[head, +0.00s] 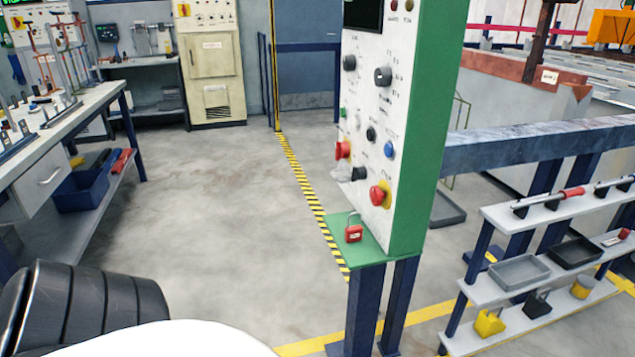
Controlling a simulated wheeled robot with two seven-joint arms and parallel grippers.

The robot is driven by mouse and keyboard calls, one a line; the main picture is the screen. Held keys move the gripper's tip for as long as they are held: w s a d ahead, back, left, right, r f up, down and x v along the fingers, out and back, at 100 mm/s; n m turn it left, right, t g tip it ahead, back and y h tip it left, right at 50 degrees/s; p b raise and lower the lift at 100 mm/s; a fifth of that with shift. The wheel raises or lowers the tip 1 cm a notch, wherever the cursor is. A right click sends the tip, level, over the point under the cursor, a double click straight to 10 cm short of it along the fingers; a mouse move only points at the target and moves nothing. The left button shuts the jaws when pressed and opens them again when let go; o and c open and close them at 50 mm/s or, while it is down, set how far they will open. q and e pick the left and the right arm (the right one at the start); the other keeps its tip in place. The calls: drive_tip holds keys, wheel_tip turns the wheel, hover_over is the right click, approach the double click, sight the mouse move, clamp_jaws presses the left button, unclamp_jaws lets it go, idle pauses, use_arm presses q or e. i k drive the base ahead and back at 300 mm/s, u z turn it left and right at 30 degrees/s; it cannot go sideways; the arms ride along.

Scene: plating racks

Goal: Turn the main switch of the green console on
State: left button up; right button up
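The green console (413,160) stands right of centre in the head view, with a white front panel (365,105) seen at a slant. The panel carries several black knobs, a small green button (343,112), a blue button (390,149) and a red mushroom button (379,194) on a yellow base. Neither gripper is in view.
A red padlock (353,234) rests on the console's green ledge (375,249). A shelf rack (520,268) with trays and padlocks stands at right, below a blue rail (540,143). A workbench (35,150) stands at left. The floor between is clear.

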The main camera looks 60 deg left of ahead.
sight(343, 149)
drive_tip(key=u, duration=3.55)
drive_tip(key=i, duration=2.45)
drive_tip(key=z, duration=2.75)
